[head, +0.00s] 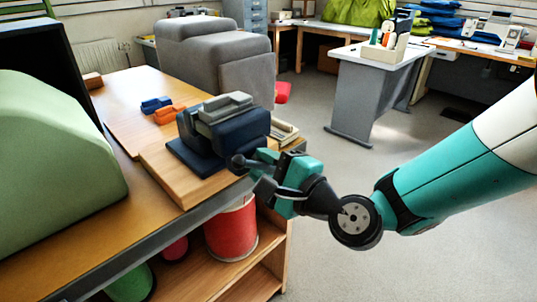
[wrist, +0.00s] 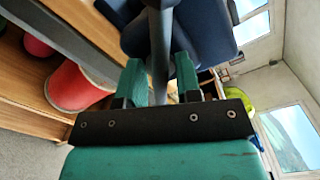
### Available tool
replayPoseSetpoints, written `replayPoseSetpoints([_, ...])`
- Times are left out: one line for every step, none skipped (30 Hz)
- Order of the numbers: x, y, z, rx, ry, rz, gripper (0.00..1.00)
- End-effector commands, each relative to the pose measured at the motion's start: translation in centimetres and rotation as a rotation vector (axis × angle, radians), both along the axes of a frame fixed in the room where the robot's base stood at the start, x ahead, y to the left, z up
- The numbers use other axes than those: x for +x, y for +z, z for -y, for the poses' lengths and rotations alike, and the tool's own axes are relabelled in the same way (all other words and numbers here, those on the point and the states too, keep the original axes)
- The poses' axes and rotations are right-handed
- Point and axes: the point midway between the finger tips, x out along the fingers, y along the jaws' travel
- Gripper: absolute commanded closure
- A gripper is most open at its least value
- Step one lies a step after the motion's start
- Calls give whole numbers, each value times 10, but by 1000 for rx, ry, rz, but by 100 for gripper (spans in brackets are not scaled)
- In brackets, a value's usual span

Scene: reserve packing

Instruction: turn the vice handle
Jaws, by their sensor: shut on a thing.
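The vice (head: 225,130) is a dark blue block with grey jaws on top, mounted on a wooden board near the bench's right corner. Its dark handle (head: 240,162) with a rounded end sticks out at the front, towards my arm. My gripper (head: 262,163) is at the handle, just off the bench edge. In the wrist view the handle is a dark bar (wrist: 160,50) running down between the two green fingers (wrist: 158,82), which are shut on it. The dark blue vice body (wrist: 205,32) shows behind it. The handle's far end is partly hidden by my gripper.
Small blue (head: 156,104) and orange (head: 168,114) blocks lie on the bench left of the vice. A large green rounded form (head: 50,155) fills the left. A red bucket-like drum (head: 231,228) stands on the shelf below. Open floor (head: 330,170) lies to the right.

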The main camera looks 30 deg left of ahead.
Motion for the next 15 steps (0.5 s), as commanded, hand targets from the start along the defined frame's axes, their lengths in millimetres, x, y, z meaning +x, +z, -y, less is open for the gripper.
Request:
replayPoseSetpoints([-1, 1, 1, 6, 0, -40, 100])
replayPoseSetpoints([-1, 1, 1, 12, 0, -61, 100])
replayPoseSetpoints([-1, 0, 2, 19, 0, -87, 100])
replayPoseSetpoints([-1, 0, 2, 25, 0, -106, 100])
replayPoseSetpoints([-1, 0, 2, 31, -1, -123, 100])
replayPoseSetpoints([-1, 0, 2, 38, 0, -145, 100])
replayPoseSetpoints([-1, 0, 2, 43, 0, -160, 100])
replayPoseSetpoints([-1, -1, 2, 47, -1, -175, 100])
replayPoseSetpoints([-1, -1, 2, 52, -1, -191, 100])
replayPoseSetpoints([0, -1, 2, 57, -1, -203, 100])
replayPoseSetpoints([0, -1, 2, 61, -1, -215, 100])
replayPoseSetpoints([0, -1, 2, 64, -1, -226, 100])
replayPoseSetpoints([0, -1, 2, 67, -1, -234, 100])
replayPoseSetpoints([0, -1, 2, 69, -1, -241, 100])
replayPoseSetpoints([0, -2, 2, 72, -1, -250, 100])
